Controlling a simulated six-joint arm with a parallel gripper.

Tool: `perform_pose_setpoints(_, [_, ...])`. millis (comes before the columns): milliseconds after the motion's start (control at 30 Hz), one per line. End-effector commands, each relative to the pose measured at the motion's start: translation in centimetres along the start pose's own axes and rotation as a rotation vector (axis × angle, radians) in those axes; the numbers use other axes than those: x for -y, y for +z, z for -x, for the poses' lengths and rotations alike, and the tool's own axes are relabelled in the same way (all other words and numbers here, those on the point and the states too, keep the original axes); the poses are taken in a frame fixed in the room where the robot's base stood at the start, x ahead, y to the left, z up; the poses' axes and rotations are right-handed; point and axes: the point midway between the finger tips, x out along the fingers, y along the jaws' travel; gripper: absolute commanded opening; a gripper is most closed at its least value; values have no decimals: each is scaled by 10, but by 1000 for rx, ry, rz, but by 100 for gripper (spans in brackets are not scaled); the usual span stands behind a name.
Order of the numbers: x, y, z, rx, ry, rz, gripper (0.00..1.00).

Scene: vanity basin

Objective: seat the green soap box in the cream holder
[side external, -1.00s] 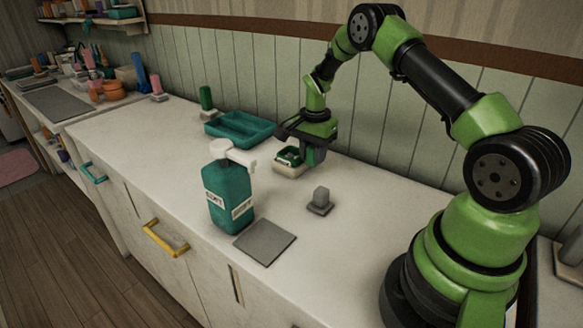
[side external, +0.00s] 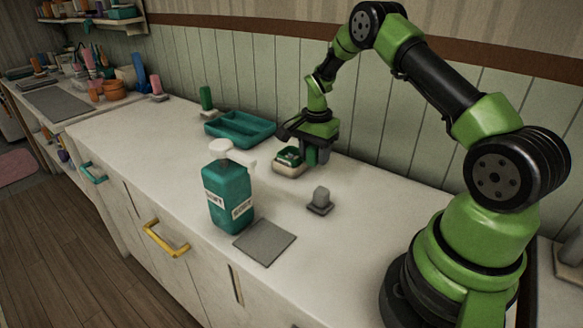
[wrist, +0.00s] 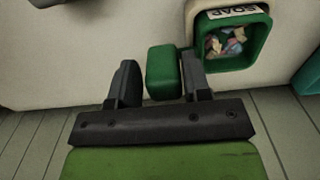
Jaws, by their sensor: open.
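The green soap box (side external: 289,156) sits inside the cream holder (side external: 291,170) on the counter, below and left of my gripper (side external: 315,156). In the wrist view, the open-topped soap box (wrist: 250,30) has a SOAP label and small coloured pieces inside. The cream holder (wrist: 192,12) surrounds it there, and the box looks level with it. My gripper (wrist: 160,80) is open. A green block (wrist: 162,72), which looks like the box's grip, lies between the fingers with a gap to the left one.
A teal pump bottle (side external: 228,195) stands in front of the holder, with a grey mat (side external: 265,242) beside it. A grey peg on a base (side external: 320,201) stands to the right. A teal tray (side external: 240,128) lies behind left. The counter's right part is clear.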

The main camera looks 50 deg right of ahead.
Motion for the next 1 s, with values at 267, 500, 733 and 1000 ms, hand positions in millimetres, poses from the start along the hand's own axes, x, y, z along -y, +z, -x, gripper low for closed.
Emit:
perform_pose_setpoints(267, [1, 0, 6, 0, 0, 0, 44])
perform_pose_setpoints(500, [3, 0, 14, -1, -1, 0, 44])
perform_pose_setpoints(733, [4, 0, 20, -1, -1, 1, 44])
perform_pose_setpoints(1000, [6, 0, 28, -1, -1, 1, 44])
